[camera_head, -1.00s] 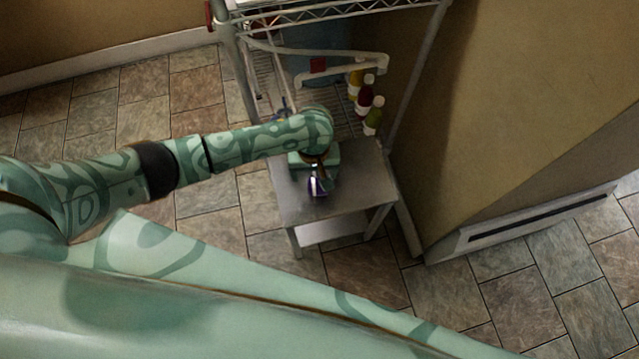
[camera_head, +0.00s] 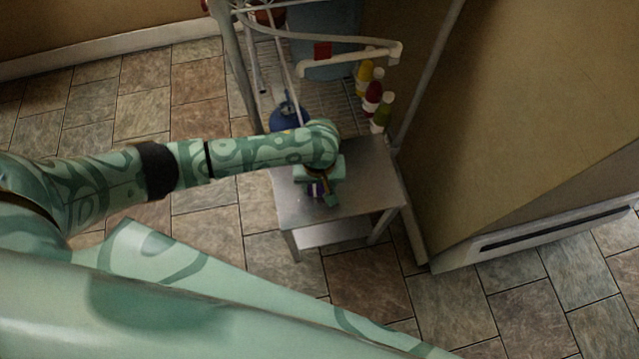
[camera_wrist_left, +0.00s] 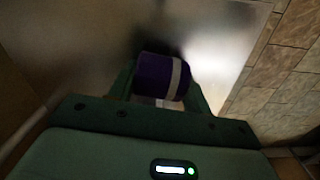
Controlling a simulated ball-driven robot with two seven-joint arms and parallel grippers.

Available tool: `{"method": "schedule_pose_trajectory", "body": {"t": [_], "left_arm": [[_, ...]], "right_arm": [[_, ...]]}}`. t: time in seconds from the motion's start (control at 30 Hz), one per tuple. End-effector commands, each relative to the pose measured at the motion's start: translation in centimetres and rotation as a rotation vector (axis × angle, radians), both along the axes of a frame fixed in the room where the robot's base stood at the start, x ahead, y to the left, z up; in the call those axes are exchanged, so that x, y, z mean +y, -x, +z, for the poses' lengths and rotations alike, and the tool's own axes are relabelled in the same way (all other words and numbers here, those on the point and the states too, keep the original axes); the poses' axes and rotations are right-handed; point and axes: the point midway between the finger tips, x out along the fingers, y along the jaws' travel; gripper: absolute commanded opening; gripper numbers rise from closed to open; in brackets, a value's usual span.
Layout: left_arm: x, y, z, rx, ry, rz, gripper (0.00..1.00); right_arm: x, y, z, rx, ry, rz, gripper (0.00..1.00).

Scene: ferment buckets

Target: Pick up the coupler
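The coupler, a short purple cylinder with a pale band (camera_wrist_left: 153,75), shows in the left wrist view between the fingers of my left gripper (camera_wrist_left: 164,88). One finger is on each side of it, and the fingers stand apart; any gap to its sides is too small to judge. In the head view my left gripper (camera_head: 323,190) points down over the grey metal table, and only a bit of the purple coupler (camera_head: 315,188) shows beside it. The gripper hides the rest. My right gripper is not in view.
The small metal table (camera_head: 365,185) has bare top to the right of the gripper. Behind it stands a wire shelf with several bottles (camera_head: 372,98), a blue round object (camera_head: 288,115) and white pipes.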

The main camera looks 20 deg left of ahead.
Motion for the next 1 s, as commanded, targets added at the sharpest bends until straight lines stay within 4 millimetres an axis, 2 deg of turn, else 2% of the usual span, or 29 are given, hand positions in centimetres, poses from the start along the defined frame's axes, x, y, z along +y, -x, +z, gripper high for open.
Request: {"method": "schedule_pose_trajectory", "body": {"t": [0.07, 0.1, 0.37, 0.47, 0.57, 0.6, 0.7, 0.9, 1.0], "left_arm": [[0.0, 0.0, 0.0, 0.000, 0.000, 0.000, 0.22], [0.0, 0.0, 0.0, 0.000, 0.000, 0.000, 0.18], [0.0, 0.0, 0.2, 0.000, 0.000, 0.000, 0.18], [0.0, 0.0, 1.2, -0.002, 0.000, 0.000, 0.18], [-0.1, -0.1, 2.9, -0.006, 0.001, 0.000, 0.18], [-0.1, -0.1, 3.8, -0.006, 0.002, 0.000, 0.18], [-0.5, 1.3, 6.0, -0.006, 0.002, -0.001, 0.18], [-1.6, 5.3, 11.1, -0.007, 0.003, -0.001, 0.18], [-2.4, 8.2, 11.8, -0.004, 0.003, -0.001, 0.18]], "right_arm": [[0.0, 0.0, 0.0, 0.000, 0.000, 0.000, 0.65], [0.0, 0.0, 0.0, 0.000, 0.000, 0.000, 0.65], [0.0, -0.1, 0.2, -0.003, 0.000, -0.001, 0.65], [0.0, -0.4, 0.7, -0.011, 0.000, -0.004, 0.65], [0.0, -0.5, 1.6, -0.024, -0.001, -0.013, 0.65], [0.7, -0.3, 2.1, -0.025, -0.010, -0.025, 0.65], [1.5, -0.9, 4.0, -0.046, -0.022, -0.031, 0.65], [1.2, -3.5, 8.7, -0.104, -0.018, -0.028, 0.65], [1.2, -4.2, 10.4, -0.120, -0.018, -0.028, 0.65]]}}
